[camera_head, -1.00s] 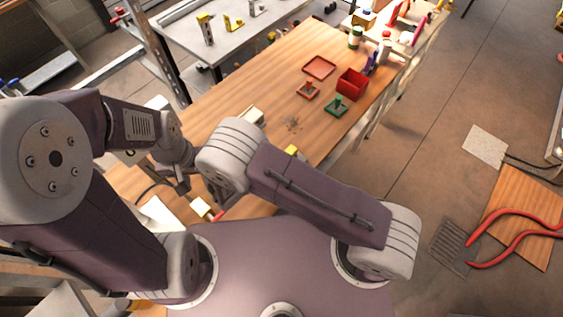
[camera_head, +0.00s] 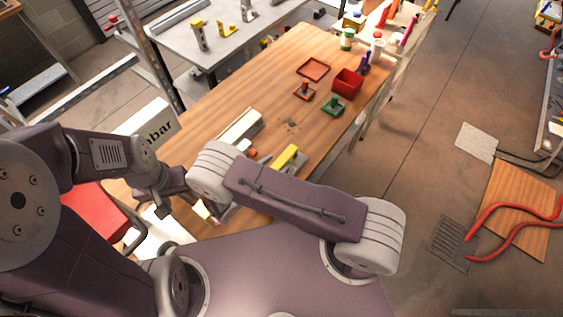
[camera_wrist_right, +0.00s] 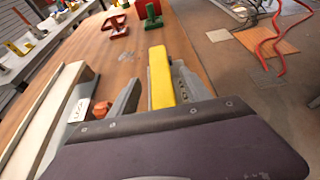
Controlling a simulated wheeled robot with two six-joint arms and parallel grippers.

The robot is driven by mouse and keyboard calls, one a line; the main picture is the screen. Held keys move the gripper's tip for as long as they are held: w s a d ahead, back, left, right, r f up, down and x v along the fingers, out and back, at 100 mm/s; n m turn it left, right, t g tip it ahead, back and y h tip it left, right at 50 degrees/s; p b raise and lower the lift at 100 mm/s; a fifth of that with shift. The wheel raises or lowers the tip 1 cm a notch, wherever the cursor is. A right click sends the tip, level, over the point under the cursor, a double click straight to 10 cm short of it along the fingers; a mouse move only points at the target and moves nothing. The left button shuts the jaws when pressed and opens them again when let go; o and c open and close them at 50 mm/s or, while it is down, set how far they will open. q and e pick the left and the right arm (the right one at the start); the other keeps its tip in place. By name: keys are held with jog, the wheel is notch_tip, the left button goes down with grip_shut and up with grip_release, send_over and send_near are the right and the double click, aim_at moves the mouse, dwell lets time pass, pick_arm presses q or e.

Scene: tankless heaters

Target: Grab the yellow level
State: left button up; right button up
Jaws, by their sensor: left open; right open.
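The yellow level (camera_head: 284,157) lies on the wooden table, just beyond my right forearm in the head view. In the right wrist view the yellow level (camera_wrist_right: 160,78) runs lengthwise between the two fingers of my right gripper (camera_wrist_right: 157,76). The fingers are open, one on each side of it. A gap shows on the left; on the right the finger is close, and I cannot tell whether it touches. The level's near end is hidden by the gripper body. My left gripper (camera_head: 163,205) is open and empty at the table's near left, away from the level.
A long pale box (camera_head: 238,126) and a small orange object (camera_wrist_right: 101,109) lie left of the level.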

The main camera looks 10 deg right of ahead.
aim_at(279, 163)
jog(key=p+x, duration=0.1)
jog(key=x, duration=0.3)
jog(key=shift+d+r+p, duration=0.1)
jog(key=shift+d+p, duration=0.2)
jog(key=shift+w+d, duration=0.15)
jog(key=shift+w, duration=0.05)
jog(key=c, duration=1)
pick_arm(q)
notch_tip(279, 163, up, 2)
jog(key=shift+d+r, duration=0.1)
pick_arm(e)
grip_shut()
notch_tip(279, 163, up, 4)
jog(key=shift+s+d+r+b, duration=0.1)
jog(key=shift+s+d+b, duration=0.1)
jog(key=shift+b, duration=0.45)
pick_arm(q)
notch_tip(279, 163, down, 3)
jog(key=shift+b, duration=0.9)
pick_arm(e)
jog(key=s+d+r, duration=0.6)
jog(key=d, duration=0.3)
jog(key=shift+s+r, duration=0.25)
jog(key=shift+r, duration=0.05)
